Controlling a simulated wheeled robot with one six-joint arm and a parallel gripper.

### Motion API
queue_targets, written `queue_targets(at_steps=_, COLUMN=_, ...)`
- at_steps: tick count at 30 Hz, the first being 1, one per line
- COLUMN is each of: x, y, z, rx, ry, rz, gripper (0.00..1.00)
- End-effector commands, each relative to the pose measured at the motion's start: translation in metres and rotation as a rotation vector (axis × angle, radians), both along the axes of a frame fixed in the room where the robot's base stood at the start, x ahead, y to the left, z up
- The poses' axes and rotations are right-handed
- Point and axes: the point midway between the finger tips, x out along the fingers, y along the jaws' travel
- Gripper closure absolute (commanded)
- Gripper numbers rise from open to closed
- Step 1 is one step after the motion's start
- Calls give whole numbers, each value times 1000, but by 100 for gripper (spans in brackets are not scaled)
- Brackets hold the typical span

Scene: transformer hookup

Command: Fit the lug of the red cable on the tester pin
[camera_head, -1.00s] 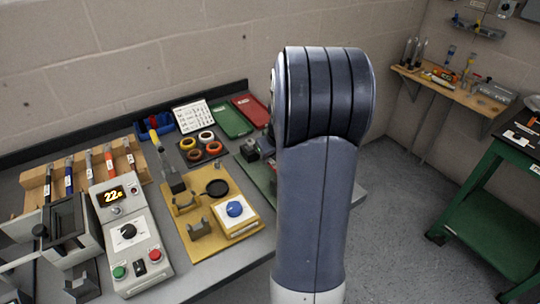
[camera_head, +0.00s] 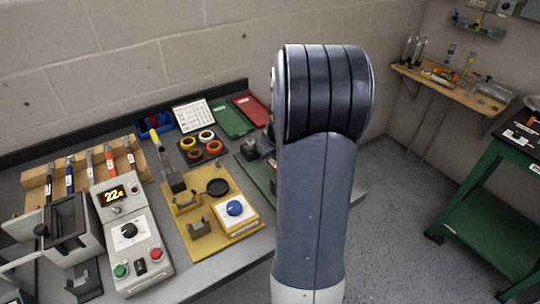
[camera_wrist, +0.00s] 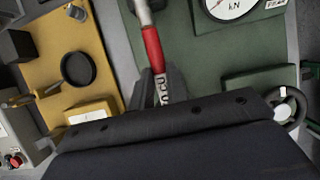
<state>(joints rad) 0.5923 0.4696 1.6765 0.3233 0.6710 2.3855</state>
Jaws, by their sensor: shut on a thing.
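In the wrist view my gripper (camera_wrist: 163,86) is shut on the red cable (camera_wrist: 152,50). The cable's red sleeve and white printed label show at the dark fingers. A grey metal end (camera_wrist: 142,10), which looks like the lug, points up and is cut by the top edge. Below it lies a green base plate (camera_wrist: 205,65) with a round kN dial gauge (camera_wrist: 232,6), apparently the tester. I cannot make out the tester pin. In the head view my arm hides the gripper, the cable and most of the green plate (camera_head: 258,172).
A yellow board (camera_head: 203,238) with a black round cup (camera_head: 217,187) and a blue knob box lies left of the green plate. A grey control box (camera_head: 130,232) and a wooden cable rack (camera_head: 38,178) stand farther left. A handwheel (camera_wrist: 288,105) is at right in the wrist view.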

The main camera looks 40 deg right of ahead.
Motion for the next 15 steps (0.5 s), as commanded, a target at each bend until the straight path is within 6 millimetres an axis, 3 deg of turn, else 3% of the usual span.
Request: queue_targets(at_steps=15, x=0, y=0, z=-10, rx=-1, ry=-1, rz=0, gripper=100)
